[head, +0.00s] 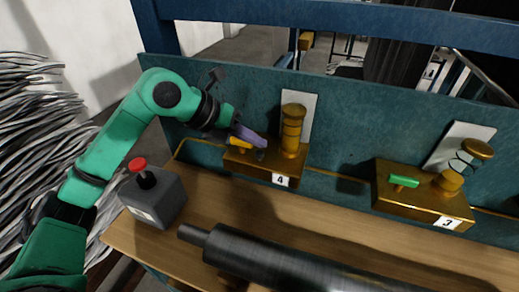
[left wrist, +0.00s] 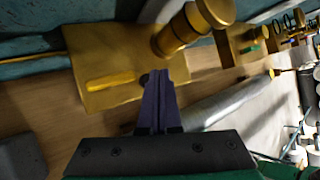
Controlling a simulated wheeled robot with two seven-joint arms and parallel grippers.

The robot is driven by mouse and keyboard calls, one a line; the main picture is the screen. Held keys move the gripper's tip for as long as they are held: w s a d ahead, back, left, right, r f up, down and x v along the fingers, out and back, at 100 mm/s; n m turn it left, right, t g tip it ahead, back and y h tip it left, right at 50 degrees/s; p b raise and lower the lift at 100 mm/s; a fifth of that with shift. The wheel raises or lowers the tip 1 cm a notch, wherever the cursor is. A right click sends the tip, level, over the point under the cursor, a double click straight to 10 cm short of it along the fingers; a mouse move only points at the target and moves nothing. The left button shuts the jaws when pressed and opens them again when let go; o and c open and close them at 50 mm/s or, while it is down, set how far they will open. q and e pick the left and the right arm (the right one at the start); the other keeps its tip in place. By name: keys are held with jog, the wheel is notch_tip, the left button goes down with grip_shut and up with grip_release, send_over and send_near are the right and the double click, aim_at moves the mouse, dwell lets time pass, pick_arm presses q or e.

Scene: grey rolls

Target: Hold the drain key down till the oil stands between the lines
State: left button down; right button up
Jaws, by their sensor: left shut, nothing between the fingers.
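A brass block labelled 4 (head: 262,169) carries a yellow key (head: 239,142) and an upright brass-coloured gauge (head: 292,128) before a pale plate. My left gripper (head: 262,144) is shut and empty, its purple fingers over this block between key and gauge. In the left wrist view the fingertips (left wrist: 158,76) lie just right of the yellow key (left wrist: 110,80), with the gauge (left wrist: 182,31) beyond; whether they touch the key is unclear. A second block labelled 3 (head: 420,205) has a green key (head: 404,181) and a gauge (head: 464,164) with a clear-looking section. Oil level and lines are not readable.
A grey roll (head: 290,262) lies along the front of the wooden bench (head: 330,222). A grey box with a red button (head: 138,164) stands at the bench's left. A teal panel (head: 350,130) rises behind the blocks. Bench between the blocks is clear.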

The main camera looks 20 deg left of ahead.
pick_arm(q)
notch_tip(320, 180, up, 5)
jog(key=p, duration=0.4)
dwell(0.3)
